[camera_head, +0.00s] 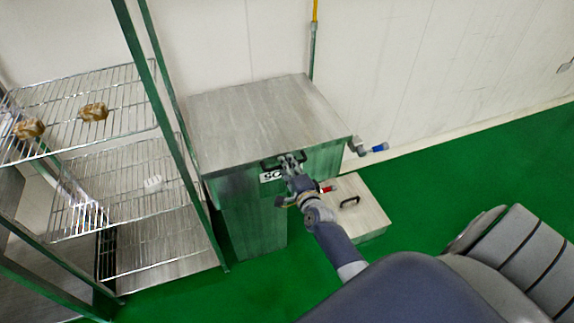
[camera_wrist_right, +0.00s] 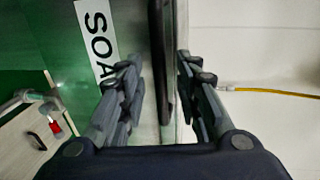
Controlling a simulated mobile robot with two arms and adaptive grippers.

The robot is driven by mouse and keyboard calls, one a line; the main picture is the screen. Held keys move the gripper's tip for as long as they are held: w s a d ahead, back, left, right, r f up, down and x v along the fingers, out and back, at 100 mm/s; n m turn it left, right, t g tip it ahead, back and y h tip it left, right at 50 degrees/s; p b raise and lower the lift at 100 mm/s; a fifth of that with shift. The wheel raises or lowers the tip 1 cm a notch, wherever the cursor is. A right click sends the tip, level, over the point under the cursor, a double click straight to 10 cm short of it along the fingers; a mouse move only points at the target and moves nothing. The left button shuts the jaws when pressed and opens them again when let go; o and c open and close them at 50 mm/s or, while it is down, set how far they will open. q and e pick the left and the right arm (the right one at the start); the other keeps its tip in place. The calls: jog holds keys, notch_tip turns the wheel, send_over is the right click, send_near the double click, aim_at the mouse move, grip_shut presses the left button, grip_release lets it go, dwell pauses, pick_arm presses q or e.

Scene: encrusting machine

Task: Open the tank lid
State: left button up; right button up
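The steel tank (camera_head: 250,215) stands against the wall, with its flat lid (camera_head: 255,115) lying level and closed on top. A black handle (camera_head: 268,165) is on the lid's front edge. My right gripper (camera_head: 290,160) is at this front edge, by the handle. In the right wrist view the fingers of the right gripper (camera_wrist_right: 165,88) are spread apart, with the dark handle (camera_wrist_right: 162,60) between them. A gap shows on both sides, so it is not gripped. A white label (camera_wrist_right: 97,40) is on the tank front. My left gripper is not in view.
A wire rack (camera_head: 90,150) with a few small items stands close at left. A low box (camera_head: 375,220) with a black handle sits right of the tank. A blue-handled valve (camera_head: 375,148) and a red-handled valve (camera_head: 328,189) stick out nearby. Green floor is free at right.

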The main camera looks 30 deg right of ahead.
jog(key=shift+w+d, duration=0.1)
jog(key=shift+w, duration=0.3)
jog(key=shift+w+d+f, duration=0.1)
jog(key=shift+w+f, duration=0.05)
jog(key=shift+w, duration=0.15)
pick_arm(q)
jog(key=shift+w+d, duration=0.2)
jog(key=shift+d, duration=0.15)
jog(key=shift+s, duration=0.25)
pick_arm(e)
grip_shut()
